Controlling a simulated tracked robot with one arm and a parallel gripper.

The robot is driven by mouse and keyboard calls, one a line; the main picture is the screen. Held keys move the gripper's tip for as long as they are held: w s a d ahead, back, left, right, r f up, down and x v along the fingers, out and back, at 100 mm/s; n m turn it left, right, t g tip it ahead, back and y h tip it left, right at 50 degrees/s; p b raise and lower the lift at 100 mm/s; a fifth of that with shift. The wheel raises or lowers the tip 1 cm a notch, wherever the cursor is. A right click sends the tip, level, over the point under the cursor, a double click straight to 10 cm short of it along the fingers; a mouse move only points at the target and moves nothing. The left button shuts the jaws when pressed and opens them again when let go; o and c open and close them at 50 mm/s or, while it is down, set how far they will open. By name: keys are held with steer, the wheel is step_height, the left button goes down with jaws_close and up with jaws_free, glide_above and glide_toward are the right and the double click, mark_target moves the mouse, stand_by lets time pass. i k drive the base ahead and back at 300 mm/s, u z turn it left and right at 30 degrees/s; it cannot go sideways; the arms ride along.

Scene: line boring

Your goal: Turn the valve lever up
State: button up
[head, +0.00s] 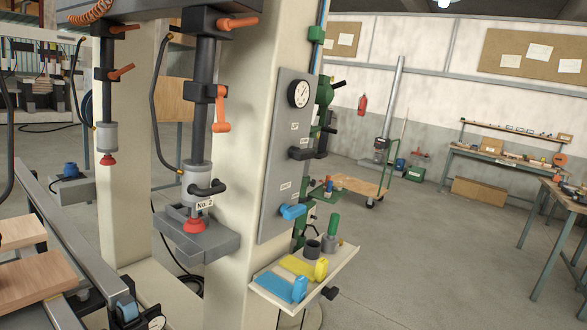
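A grey panel (274,170) is fixed to the cream column (237,155) in the middle of the view. It carries a round gauge (299,94) at its top. Below the gauge, a black lever (306,153) sticks out roughly level, and a blue lever (292,211) sits near the panel's lower end, also roughly level. Small labels lie beside both; their text is too small to read, so I cannot tell which is the valve lever. My gripper does not show, and nothing touches either lever.
Left of the column stands the boring unit marked No. 2 (200,180) with orange levers. A rail (65,230) runs lower left. The floor (430,255) at right is clear.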

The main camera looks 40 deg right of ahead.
mark_target(295, 153)
steer(key=z, duration=0.1)
steer(key=k, duration=0.5)
steer(key=z, duration=1.15)
steer(key=i, duration=1.85)
steer(key=u, duration=1.55)
